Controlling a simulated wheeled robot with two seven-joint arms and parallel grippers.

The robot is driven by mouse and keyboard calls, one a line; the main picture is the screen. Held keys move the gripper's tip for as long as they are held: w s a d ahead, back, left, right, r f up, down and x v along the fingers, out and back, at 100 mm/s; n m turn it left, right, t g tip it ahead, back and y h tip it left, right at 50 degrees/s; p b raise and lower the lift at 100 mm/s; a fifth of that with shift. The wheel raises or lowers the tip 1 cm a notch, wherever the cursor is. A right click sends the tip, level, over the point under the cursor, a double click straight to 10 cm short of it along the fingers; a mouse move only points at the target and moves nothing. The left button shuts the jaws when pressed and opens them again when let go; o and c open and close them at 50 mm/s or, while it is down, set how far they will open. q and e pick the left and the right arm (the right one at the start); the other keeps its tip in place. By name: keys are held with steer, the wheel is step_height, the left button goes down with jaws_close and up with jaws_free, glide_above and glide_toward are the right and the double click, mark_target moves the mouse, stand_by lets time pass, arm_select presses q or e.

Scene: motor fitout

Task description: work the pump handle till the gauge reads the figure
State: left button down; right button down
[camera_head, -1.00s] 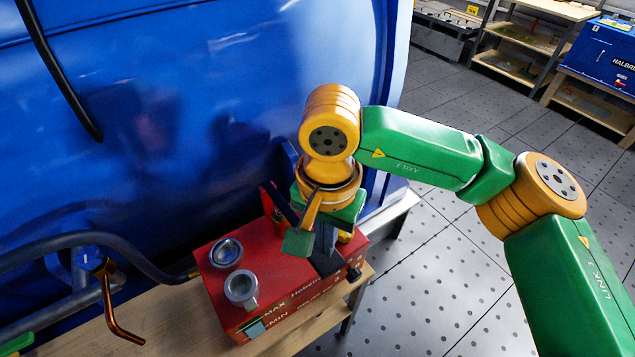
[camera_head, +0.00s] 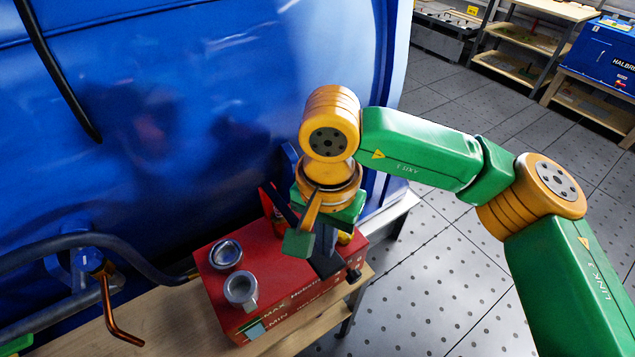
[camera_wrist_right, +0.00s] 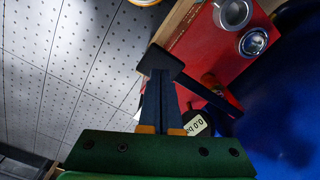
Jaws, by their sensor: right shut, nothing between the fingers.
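The pump is a red box (camera_head: 283,268) with MAX and MIN marks, standing on a wooden bench beside the blue tank. A dark handle bar (camera_wrist_right: 215,96) slants across the pump in the right wrist view. A round glass-topped dial (camera_head: 226,254) sits on top; its reading is too small to make out. A pale tag or display (camera_wrist_right: 195,125) shows what looks like 0.0, partly hidden by my gripper. My right gripper (camera_head: 326,245) points down over the pump's right part, shut and empty, its fingertips (camera_wrist_right: 160,75) close to the bar. I cannot tell whether they touch.
The blue tank (camera_head: 200,100) fills the left and back. Open tiled floor (camera_head: 450,270) lies to the right.

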stand_by(0.4)
step_height(320, 180, down, 8)
steer(key=b, duration=0.8)
step_height(320, 180, up, 8)
steer(key=p, duration=0.6)
steer(key=shift+w+r, duration=0.1)
steer(key=shift+r, duration=0.1)
steer(key=shift+f, duration=0.2)
